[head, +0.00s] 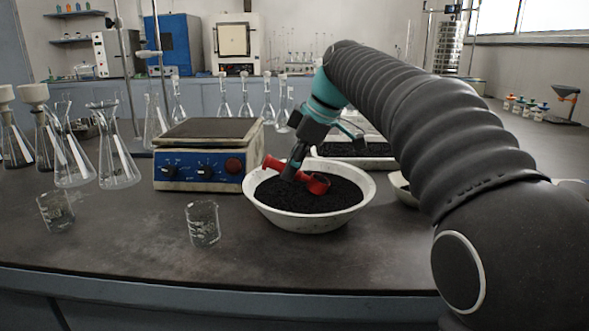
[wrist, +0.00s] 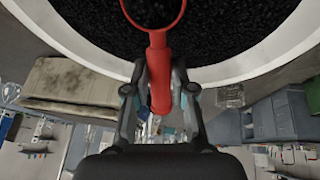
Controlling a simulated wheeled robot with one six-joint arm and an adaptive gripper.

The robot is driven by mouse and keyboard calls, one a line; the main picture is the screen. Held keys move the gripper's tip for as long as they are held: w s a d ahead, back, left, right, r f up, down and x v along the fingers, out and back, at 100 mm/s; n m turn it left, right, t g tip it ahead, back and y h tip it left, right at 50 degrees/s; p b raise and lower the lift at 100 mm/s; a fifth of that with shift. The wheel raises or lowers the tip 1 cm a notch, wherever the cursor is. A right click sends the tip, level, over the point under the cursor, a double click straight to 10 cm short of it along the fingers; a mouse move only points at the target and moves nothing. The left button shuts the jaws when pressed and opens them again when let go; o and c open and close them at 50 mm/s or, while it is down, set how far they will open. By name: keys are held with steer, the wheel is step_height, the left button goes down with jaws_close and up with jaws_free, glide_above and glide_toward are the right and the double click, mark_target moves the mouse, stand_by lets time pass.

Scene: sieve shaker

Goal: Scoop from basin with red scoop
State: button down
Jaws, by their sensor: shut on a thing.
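The red scoop (head: 318,184) is in my gripper (head: 292,170), which is shut on its handle (head: 272,163). The white basin (head: 294,224) stands on the bench and holds black granular material (head: 335,195). The scoop's cup is over the black material, at or just above its surface; I cannot tell whether it touches. In the wrist view the red scoop (wrist: 157,45) points up from between the fingers of my gripper (wrist: 160,85). Black material shows inside its ring-shaped cup, but I cannot tell whether it lies in the cup. The basin's white rim (wrist: 265,58) curves around it.
A blue-and-white hotplate (head: 203,165) stands close left of the basin. Two small beakers (head: 203,224) (head: 56,212) are near the front edge. Glass flasks (head: 115,150) crowd the left. A tray of black material (head: 358,163) lies behind the basin. A white bowl (head: 402,188) is partly hidden by my arm.

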steer(key=shift+a+r+h+p, duration=0.35)
steer(key=shift+h+p, duration=0.15)
steer(key=shift+p, duration=0.1)
steer(key=shift+a+h, duration=0.3)
steer(key=shift+h, duration=0.5)
steer(key=shift+a+r+h, duration=0.2)
steer(key=shift+r+h, duration=0.1)
steer(key=shift+h, duration=0.7)
